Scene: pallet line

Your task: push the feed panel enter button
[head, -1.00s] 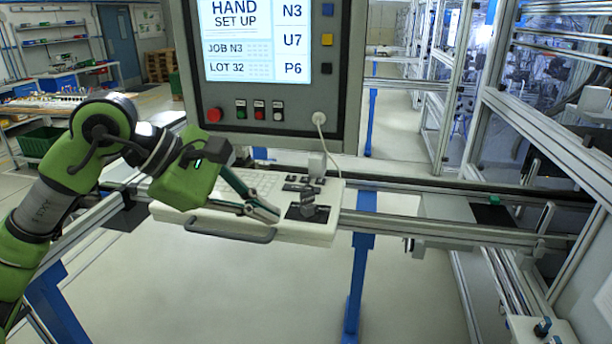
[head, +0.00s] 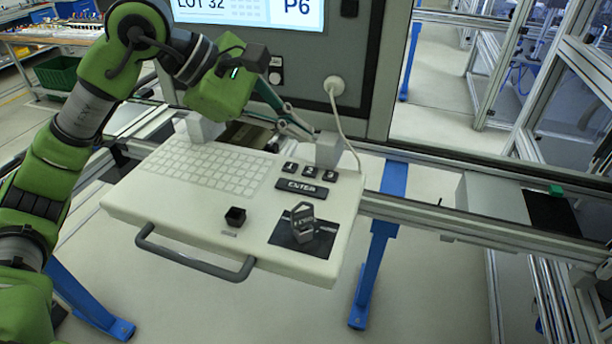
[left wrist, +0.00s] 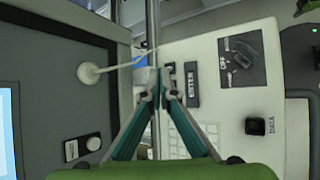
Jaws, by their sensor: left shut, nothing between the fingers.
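The feed panel (head: 130,205) is a white console with a keyboard and a front handle, on a rail below the screen cabinet. Its dark ENTER button (head: 302,188) lies right of the keyboard, in front of the small 1, 2, 3 keys (head: 310,170). My left gripper (head: 312,136) is shut and empty, its tips near the panel's back edge, beyond the number keys in the picture and apart from ENTER. In the left wrist view the shut fingers (left wrist: 162,88) point beside the ENTER button (left wrist: 191,85), which is uncovered. My right gripper is not in view.
The screen cabinet (head: 375,60) rises behind, with a white cable (head: 350,135) hanging beside the fingers.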

